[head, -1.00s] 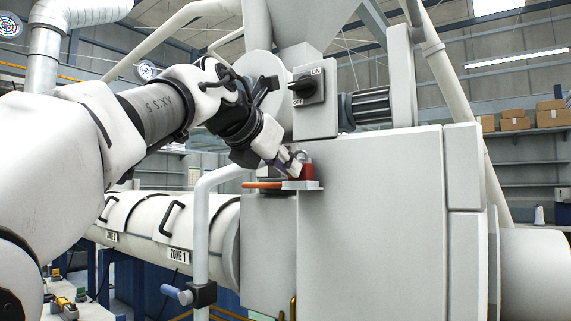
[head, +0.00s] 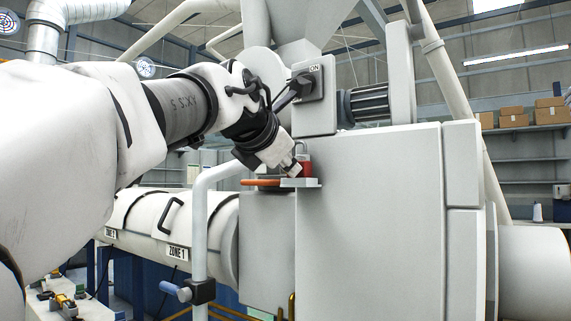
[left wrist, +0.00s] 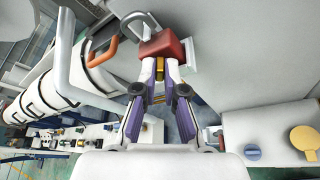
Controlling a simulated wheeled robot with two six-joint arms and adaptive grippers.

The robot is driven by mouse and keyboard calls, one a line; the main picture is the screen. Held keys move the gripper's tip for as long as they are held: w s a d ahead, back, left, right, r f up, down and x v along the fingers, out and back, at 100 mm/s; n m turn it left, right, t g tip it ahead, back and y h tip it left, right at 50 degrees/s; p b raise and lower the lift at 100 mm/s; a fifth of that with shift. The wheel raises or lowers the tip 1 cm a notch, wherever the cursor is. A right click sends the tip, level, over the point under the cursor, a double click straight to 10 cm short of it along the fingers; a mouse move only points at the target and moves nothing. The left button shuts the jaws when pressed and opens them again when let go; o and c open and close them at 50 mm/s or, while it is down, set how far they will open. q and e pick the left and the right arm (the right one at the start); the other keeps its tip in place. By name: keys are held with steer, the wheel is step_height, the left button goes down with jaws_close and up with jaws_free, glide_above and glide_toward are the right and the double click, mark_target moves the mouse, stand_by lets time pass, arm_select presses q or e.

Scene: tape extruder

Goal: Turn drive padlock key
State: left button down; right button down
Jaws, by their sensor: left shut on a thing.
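The red padlock (head: 307,170) sits at the small light-grey bracket (head: 300,183) on the front edge of the machine cabinet. In the left wrist view the padlock (left wrist: 166,47) is at the top centre, with its grey shackle (left wrist: 135,20) to the upper left. My left gripper (head: 295,169) is right beside the padlock. In the left wrist view the gripper (left wrist: 160,72) is shut on a small brass-yellow piece, which looks like the key (left wrist: 160,68), at the padlock's near face. The fingers hide most of the key, so its turn angle cannot be told. My right gripper is not in view.
An orange handle (head: 262,183) lies just left of the bracket, close to my gripper. The ON/OFF switch (head: 307,84) is above it. A white bent pipe (head: 200,225) and the ZONE 1 barrel (head: 215,225) stand to the left. The cabinet (head: 370,230) fills the right.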

arm_select(q)
steer(key=c, duration=1.2)
jaws_free()
steer(key=shift+c, duration=0.2)
